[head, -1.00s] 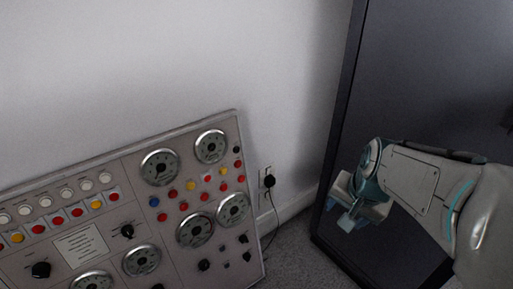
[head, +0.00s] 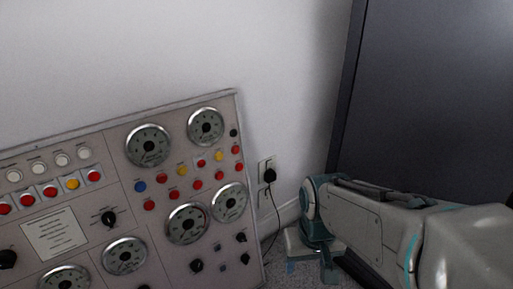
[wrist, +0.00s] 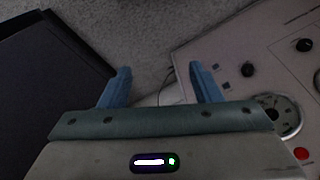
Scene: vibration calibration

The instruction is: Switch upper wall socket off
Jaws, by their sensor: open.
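The wall socket (head: 262,167) is a small pale plate low on the white wall, just right of the control panel. A black plug (head: 270,175) sits in it and a dark cable hangs down from it. The switch itself is too small to make out. My gripper (head: 309,268) is below and to the right of the socket, near the floor, apart from it. In the wrist view my gripper (wrist: 160,84) has its two blue fingers spread with nothing held between them. The socket cannot be made out in the wrist view.
A control panel (head: 165,200) with dials, buttons and knobs fills the left; its edge (wrist: 225,42) also shows at right in the wrist view. A tall dark cabinet (head: 430,90) stands at the right. Grey carpet (head: 288,250) lies between them, with a narrow gap.

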